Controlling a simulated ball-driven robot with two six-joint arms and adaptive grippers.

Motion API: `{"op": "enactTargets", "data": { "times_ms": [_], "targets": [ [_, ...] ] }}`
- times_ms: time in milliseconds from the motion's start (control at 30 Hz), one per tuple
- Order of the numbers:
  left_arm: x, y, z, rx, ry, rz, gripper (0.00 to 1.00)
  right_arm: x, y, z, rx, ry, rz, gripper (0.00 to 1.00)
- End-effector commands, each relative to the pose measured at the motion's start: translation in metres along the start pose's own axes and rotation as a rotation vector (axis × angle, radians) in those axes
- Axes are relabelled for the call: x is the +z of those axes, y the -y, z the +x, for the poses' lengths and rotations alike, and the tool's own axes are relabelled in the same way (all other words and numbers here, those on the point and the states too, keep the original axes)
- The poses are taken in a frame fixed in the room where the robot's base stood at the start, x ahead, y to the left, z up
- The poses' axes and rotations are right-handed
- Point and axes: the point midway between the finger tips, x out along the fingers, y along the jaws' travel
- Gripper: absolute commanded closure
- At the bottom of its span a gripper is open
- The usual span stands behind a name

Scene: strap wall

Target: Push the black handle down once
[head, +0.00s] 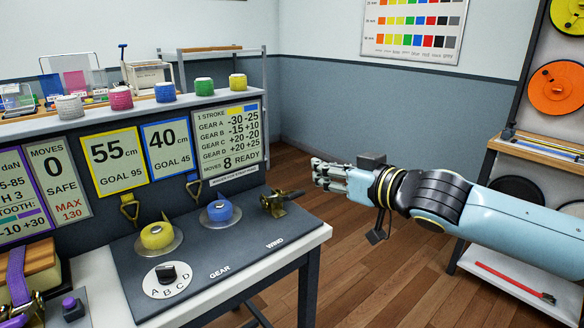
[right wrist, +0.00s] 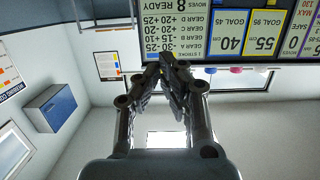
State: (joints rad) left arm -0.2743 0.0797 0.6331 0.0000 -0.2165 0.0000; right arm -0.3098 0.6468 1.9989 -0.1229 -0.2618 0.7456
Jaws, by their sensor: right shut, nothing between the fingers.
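A brass ratchet mechanism with dark parts (head: 281,203) sits at the right end of the dark panel, above the word WIND, in the head view. I cannot clearly make out a separate black handle on it. My right gripper (head: 318,174) is in the air to the right of the mechanism and a little higher, apart from it. It is shut and empty, and its fingers point left. In the right wrist view its fingertips (right wrist: 164,62) come together in front of the upside-down display wall. My left gripper does not show.
The panel (head: 215,248) holds a yellow knob (head: 157,235), a blue knob (head: 220,210) and a black gear dial (head: 167,275). A display board (head: 228,137) stands behind. Open floor lies right of the bench; a shelf (head: 545,145) stands at far right.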

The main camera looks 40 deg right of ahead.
Motion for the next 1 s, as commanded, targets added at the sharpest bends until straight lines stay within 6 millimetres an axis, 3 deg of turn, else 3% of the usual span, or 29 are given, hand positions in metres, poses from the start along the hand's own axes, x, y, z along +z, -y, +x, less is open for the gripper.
{"op": "enactTargets", "data": {
  "times_ms": [133,333,533,767,1000],
  "targets": [
    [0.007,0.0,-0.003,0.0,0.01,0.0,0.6,0.003,-0.001,-0.003,-0.001,0.013,-0.003,1.0],
    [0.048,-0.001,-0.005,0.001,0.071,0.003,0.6,0.004,-0.001,-0.002,-0.001,0.012,-0.002,1.0],
    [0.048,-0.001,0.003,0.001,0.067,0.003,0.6,0.006,-0.002,0.007,0.002,0.009,0.0,1.0],
    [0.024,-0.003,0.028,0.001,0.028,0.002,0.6,0.008,-0.002,0.044,0.001,0.007,0.005,1.0],
    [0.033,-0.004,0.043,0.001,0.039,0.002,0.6,0.006,-0.001,0.095,0.0,0.008,0.006,1.0]
  ]
}}
